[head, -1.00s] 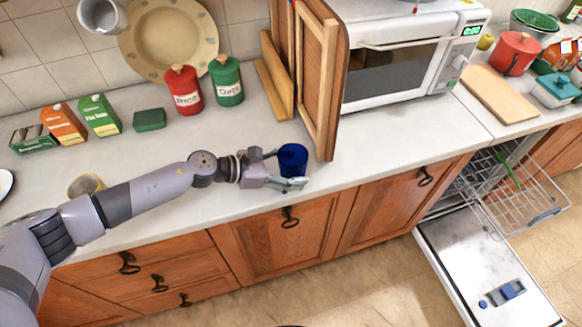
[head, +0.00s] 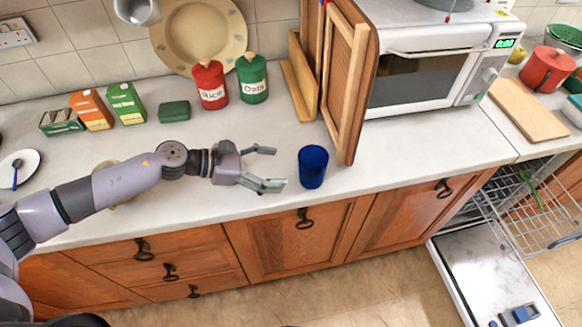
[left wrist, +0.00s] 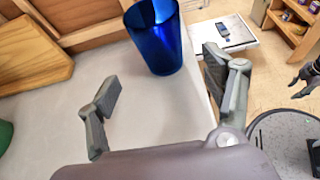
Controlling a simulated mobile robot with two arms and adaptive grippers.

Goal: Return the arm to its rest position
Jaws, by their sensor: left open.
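My left gripper (head: 268,168) is open and empty above the white counter, in the middle of the head view. A blue cup (head: 312,167) stands upright on the counter just to the right of its fingertips, with a small gap between them. In the left wrist view the blue cup (left wrist: 156,36) stands beyond the two spread fingers (left wrist: 170,90), not between them. My left arm reaches in from the left, over a mug that it mostly hides. A black gripper, which looks like my right one (left wrist: 305,80), shows at the right edge of the left wrist view; its jaw state is unclear.
Rice (head: 211,86) and Oats (head: 252,80) canisters and several cartons line the back. The dishwasher door (head: 490,275) is open at lower right.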

